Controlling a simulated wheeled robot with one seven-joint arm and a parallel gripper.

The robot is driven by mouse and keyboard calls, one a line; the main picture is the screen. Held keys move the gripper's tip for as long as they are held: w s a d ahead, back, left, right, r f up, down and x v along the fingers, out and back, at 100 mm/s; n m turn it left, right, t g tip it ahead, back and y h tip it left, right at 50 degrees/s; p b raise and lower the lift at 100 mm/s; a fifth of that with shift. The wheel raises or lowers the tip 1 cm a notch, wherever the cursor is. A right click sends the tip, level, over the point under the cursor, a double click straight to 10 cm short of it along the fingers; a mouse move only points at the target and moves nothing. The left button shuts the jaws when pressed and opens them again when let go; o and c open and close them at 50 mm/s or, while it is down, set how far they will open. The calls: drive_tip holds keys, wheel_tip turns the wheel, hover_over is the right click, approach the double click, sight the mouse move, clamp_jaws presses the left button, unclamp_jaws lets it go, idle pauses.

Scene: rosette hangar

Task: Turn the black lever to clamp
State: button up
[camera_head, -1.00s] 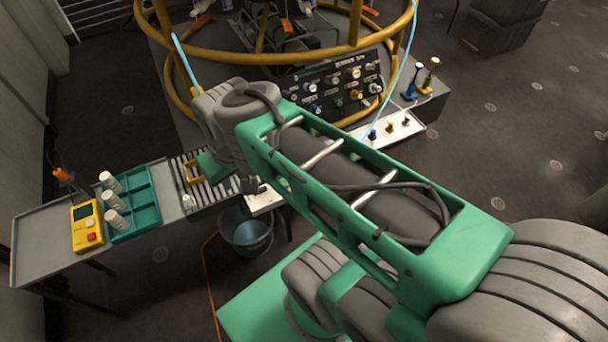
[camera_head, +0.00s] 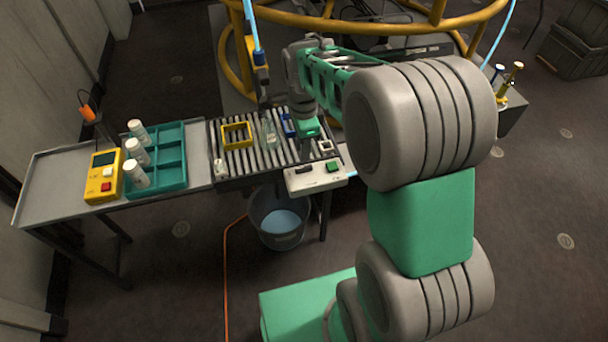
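A white control box (camera_head: 315,178) sits at the front right end of a slatted rack (camera_head: 232,165). On its top are a small dark part (camera_head: 304,169), which may be the black lever, and a green button (camera_head: 333,167). The dark part is too small to read its position. My gripper (camera_head: 308,132) is at the end of my arm, green and pointing down over the right part of the rack, behind the box and apart from the dark part. Its fingers are too small and hidden to tell if they are open or shut.
On the rack are a yellow frame (camera_head: 237,136), a clear bottle (camera_head: 268,134) and a blue item (camera_head: 287,126). To the left are a teal tray (camera_head: 170,165) with white bottles and a yellow meter (camera_head: 103,176). A bucket (camera_head: 279,217) stands below. A yellow ring frame (camera_head: 375,25) rises behind.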

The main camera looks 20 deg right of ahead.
sight(304, 167)
wheel_tip(304, 167, down, 7)
drive_tip(key=shift+r+b, duration=0.1)
drive_tip(key=shift+b, duration=0.4)
drive_tip(key=shift+c, duration=0.5)
clamp_jaws()
